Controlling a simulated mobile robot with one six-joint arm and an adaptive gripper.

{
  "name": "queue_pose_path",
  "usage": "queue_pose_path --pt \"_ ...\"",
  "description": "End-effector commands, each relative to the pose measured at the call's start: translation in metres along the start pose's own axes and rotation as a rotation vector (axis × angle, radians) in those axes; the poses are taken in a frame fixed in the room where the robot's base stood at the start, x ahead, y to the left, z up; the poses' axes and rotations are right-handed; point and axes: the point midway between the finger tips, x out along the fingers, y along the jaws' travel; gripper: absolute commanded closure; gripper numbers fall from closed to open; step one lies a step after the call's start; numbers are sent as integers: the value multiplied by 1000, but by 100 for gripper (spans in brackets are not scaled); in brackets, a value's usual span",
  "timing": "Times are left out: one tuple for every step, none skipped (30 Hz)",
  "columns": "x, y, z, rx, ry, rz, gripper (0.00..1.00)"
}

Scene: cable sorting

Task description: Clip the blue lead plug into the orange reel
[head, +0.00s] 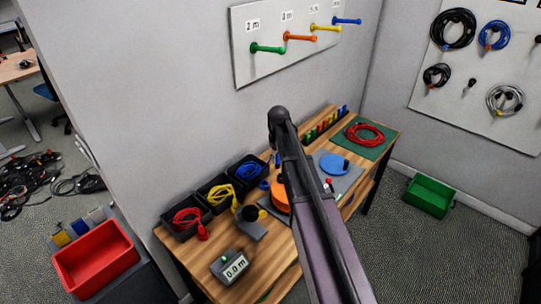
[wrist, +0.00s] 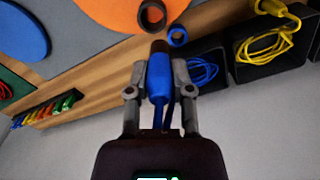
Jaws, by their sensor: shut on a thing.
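My gripper (wrist: 160,82) is shut on the blue lead plug (wrist: 160,70) in the wrist view, one finger on each side. The plug's dark tip points away from my gripper, and blue cable runs back from its other end. The orange reel (wrist: 112,13) lies beyond the tip, with a dark ring (wrist: 152,15) at its edge. The tip appears just short of this ring; I cannot tell the height gap. A small blue ring (wrist: 177,37) sits beside the tip. In the head view my arm partly covers the orange reel (head: 279,199) and hides most of my gripper.
Black bins with red cable (head: 185,217), yellow cable (head: 220,193) and blue cable (head: 249,170) line the wooden table's back left. A blue disc (head: 334,164) is right of my arm. A red coil (head: 365,134) lies on a green mat. A display box (head: 232,267) stands in front.

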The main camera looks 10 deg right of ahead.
Motion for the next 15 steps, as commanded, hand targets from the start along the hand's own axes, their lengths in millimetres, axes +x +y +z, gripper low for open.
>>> queue_pose_path --pt "-9 2 7 1 0 0 100" --pt "-11 4 9 1 0 0 100" --pt "-13 5 12 2 0 1 100" --pt "-14 6 13 2 0 1 100" --pt "-15 7 14 2 0 1 100" --pt "-16 8 16 2 0 1 100" --pt "-17 8 16 1 0 1 100" --pt "-17 9 17 1 0 1 100" --pt "-17 9 17 1 0 1 100" --pt "-17 9 17 1 0 1 100" --pt "-17 9 17 1 -1 1 100" --pt "-16 9 17 1 -1 1 100" --pt "-16 9 17 1 -1 1 100" --pt "-16 9 17 0 -1 1 100" --pt "-16 9 17 1 -1 1 100"
